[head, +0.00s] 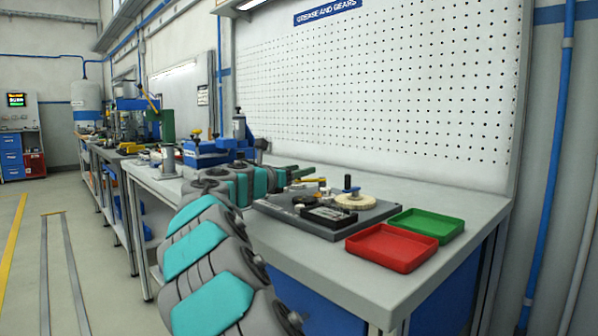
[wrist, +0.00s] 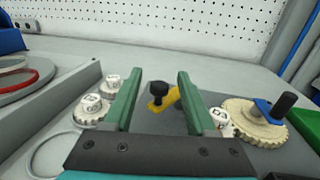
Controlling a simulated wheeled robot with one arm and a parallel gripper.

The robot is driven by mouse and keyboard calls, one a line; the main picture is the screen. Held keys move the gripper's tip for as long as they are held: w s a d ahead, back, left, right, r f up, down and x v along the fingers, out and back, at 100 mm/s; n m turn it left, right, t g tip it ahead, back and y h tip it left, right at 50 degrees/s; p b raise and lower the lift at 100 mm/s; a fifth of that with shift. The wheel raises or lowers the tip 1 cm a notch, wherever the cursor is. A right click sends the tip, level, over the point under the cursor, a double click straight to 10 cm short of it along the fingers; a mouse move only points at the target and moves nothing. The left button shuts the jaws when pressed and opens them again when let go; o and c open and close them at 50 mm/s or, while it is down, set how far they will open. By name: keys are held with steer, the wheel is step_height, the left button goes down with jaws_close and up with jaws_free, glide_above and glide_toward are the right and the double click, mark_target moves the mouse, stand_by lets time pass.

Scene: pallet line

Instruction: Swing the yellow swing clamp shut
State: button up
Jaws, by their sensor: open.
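The yellow swing clamp (wrist: 166,99) with a black knob shows in the wrist view, between my gripper's two green fingers and beyond them, on a grey plate. In the head view a yellow bar (head: 314,180) near the back of the plate appears to be the clamp, partly hidden by my arm. My gripper (wrist: 154,82) is open and empty, its fingers on either side of the clamp in the picture. I cannot tell whether they touch it. In the head view the gripper (head: 300,178) is small at the end of my arm.
A cream gear (head: 355,201) with a blue crank and dark handle sits right of the clamp. White labelled gears (wrist: 92,108) stand at left. Red (head: 392,247) and green (head: 427,225) trays lie at the bench's front right. A pegboard wall (head: 380,80) rises behind.

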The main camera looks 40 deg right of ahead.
steer(key=shift+c, duration=0.3)
jaws_close()
stand_by(1.1)
